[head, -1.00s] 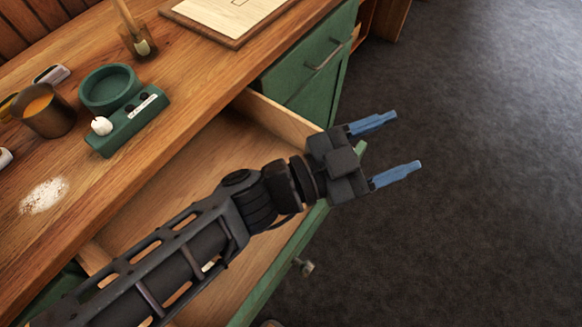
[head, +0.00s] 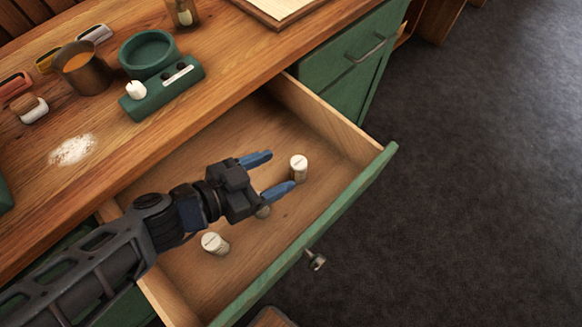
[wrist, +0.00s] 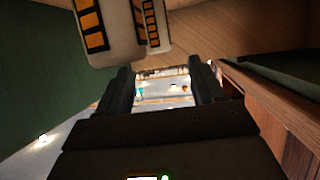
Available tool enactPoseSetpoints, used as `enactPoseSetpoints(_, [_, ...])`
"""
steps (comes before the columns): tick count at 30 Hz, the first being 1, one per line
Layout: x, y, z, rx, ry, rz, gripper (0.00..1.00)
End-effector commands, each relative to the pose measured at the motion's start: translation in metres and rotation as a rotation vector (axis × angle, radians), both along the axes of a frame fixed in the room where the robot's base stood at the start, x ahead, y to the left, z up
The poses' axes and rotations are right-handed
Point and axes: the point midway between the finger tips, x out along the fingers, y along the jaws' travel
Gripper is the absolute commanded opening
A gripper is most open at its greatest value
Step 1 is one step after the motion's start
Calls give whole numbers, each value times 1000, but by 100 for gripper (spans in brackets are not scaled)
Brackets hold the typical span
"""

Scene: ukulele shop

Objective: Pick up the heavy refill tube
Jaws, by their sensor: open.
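Several pale refill tubes stand in the open drawer (head: 335,165). A third object (head: 262,211), perhaps another tube, is mostly hidden under my gripper. My gripper (head: 281,171) is open and empty, with blue fingers over the drawer. In the wrist view, a pale tube with orange and black marks (wrist: 95,32) hangs large at the top, with a second marked surface (wrist: 151,22) beside it. I cannot tell which tube is heavy.
The drawer's green front (head: 345,200) with its knob (head: 316,261) and wooden side wall surround the gripper. On the bench above are a green dish stand (head: 150,55), a cup (head: 82,72) and white powder (head: 72,150). Open floor lies right.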

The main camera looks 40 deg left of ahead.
Motion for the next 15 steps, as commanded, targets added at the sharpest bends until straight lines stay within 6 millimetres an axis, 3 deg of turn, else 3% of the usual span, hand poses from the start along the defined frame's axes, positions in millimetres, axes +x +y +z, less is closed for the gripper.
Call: enactPoseSetpoints(15, [52, -14, -29, -8, 2, 3, 68])
